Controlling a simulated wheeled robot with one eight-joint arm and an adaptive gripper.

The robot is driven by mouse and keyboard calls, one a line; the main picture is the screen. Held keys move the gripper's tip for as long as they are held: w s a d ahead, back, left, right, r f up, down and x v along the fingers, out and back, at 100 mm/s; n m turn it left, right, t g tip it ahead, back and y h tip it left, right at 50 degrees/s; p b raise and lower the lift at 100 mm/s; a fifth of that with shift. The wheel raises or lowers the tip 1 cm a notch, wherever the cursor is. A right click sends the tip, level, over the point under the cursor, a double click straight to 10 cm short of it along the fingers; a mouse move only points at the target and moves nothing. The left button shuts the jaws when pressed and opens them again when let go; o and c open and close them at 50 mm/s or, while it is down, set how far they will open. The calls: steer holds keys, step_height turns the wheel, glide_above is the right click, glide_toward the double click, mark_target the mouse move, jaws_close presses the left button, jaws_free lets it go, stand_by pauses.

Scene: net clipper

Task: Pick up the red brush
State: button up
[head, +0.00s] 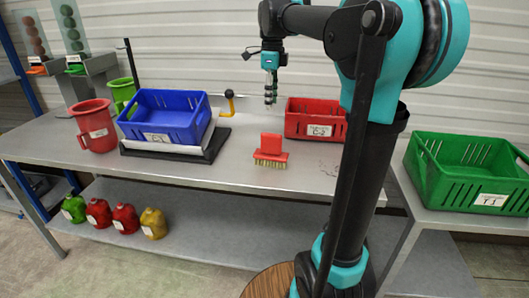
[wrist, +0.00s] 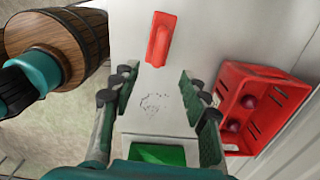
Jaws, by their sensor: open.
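The red brush (head: 270,152) has a red block handle and pale bristles. It stands bristles down on the grey metal table (head: 200,173), near the front edge in the head view. In the wrist view, the brush (wrist: 160,40) shows upper centre, beyond my fingertips. My gripper (head: 270,103) points down above the table, behind and above the brush in the head view. In the wrist view, the fingers of my gripper (wrist: 158,88) are spread wide, with nothing between them but bare tabletop with dark specks. The brush is apart from both fingers.
A red crate (head: 313,119) sits right of my gripper, holding dark red items in the wrist view. A blue crate (head: 166,116) on a scale and a red jug (head: 94,128) stand left. A green crate (head: 470,173) is far right. Table around the brush is clear.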

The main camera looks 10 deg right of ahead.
mark_target(271, 143)
step_height(271, 143, down, 17)
steer(key=shift+d+f, duration=0.1)
stand_by(0.7)
steer(key=shift+c, duration=0.3)
jaws_close()
